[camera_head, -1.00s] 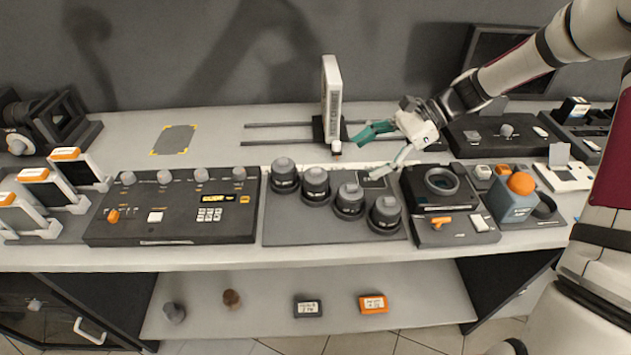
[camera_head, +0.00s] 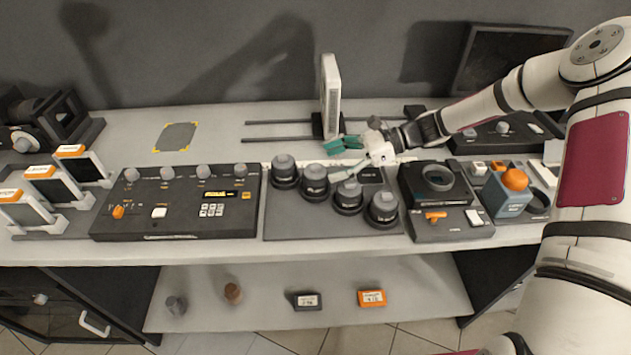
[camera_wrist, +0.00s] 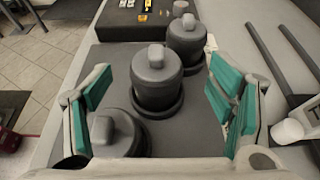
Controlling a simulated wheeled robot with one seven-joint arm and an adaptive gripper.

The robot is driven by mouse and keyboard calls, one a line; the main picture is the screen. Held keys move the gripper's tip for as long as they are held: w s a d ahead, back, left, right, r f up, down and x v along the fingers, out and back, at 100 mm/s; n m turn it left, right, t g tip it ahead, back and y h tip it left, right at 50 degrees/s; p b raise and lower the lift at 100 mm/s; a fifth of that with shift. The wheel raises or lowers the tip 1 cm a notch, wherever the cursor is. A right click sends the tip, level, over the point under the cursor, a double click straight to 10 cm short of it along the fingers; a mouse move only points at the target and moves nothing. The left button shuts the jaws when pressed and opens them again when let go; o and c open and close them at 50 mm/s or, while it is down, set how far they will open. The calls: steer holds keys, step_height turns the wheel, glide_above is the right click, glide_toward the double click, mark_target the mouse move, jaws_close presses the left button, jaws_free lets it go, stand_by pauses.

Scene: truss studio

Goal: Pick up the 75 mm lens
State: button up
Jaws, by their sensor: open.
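Several dark grey lenses with lighter knobbed caps stand upright on a grey mat (camera_head: 290,226) in the head view. From left to right they include a first lens (camera_head: 285,173), a second lens (camera_head: 314,184), a third lens (camera_head: 348,198) and a fourth lens (camera_head: 382,210). Their labels are too small to read, so I cannot tell which is the 75 mm one. My gripper (camera_head: 338,160) is open and empty, just behind and above the second and third lenses. In the wrist view, my gripper (camera_wrist: 160,92) has a middle lens (camera_wrist: 156,82) between and beyond its green-padded fingers, apart from both.
A black control panel (camera_head: 178,222) lies left of the mat. A dark device with a ring (camera_head: 437,182) stands right of it. An upright white panel (camera_head: 331,95) and two dark rails (camera_head: 280,124) are behind. Neighbouring lenses stand close together. A lower shelf (camera_head: 200,280) holds small items.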

mark_target(319, 166)
steer(key=x, duration=0.1)
steer(key=p+x, duration=0.1)
steer(key=x, duration=0.2)
steer(key=shift+s+a, duration=0.1)
steer(key=shift+s, duration=0.2)
steer(key=shift+w+a+f, duration=0.1)
steer(key=shift+a+f, duration=0.15)
steer(key=shift+a, duration=0.25)
jaws_close()
steer(key=shift+r, duration=0.1)
